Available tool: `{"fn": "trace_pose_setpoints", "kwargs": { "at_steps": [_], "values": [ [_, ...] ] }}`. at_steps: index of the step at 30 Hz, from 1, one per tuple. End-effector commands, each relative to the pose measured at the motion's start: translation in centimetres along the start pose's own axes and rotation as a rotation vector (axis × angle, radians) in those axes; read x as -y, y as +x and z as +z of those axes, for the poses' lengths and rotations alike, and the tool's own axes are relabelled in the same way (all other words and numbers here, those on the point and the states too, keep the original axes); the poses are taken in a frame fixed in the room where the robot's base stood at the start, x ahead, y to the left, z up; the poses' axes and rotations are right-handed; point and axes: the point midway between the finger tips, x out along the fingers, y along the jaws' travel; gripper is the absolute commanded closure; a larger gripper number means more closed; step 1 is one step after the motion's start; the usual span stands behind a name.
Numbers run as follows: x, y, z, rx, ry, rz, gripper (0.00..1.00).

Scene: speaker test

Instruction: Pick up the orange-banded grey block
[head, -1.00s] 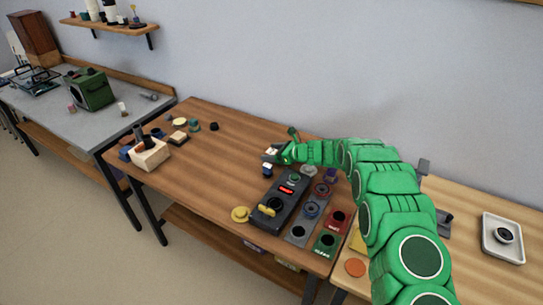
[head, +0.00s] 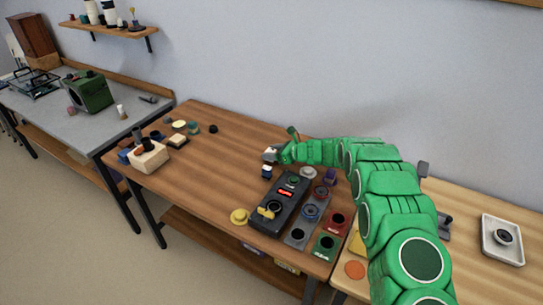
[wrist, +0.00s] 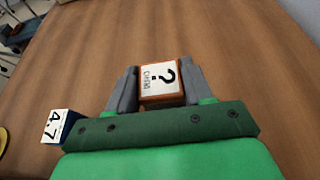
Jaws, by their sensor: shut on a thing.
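In the wrist view my gripper (wrist: 158,88) has its two grey fingers on either side of a block (wrist: 160,82). The block has a white top label with a large question mark and small lettering, and orange-brown edges. Its lower part is hidden, so I cannot see a grey body or tell whether it is off the table. In the head view my gripper (head: 270,154) is over the back of the wooden table (head: 225,165), at the end of my green arm.
A blue block with a white "4.7" label (wrist: 57,127) is left of my gripper; it also shows in the head view (head: 267,172). A dark tester (head: 283,203) with a red display is nearer, beside coloured pads. The table left of my gripper is mostly clear.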

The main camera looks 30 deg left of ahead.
Motion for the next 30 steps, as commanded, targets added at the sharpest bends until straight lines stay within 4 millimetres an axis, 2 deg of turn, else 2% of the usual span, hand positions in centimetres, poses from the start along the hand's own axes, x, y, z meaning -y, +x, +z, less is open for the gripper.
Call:
{"fn": "trace_pose_setpoints", "kwargs": {
  "at_steps": [3, 21, 30],
  "values": [
    [-0.1, -0.8, 1.7, 0.001, 0.0, -0.001, 0.81],
    [-3.9, -5.8, 5.9, 0.001, -0.002, -0.001, 0.81],
    [-6.9, -8.7, 6.6, 0.003, 0.0, -0.003, 0.81]
  ]
}}
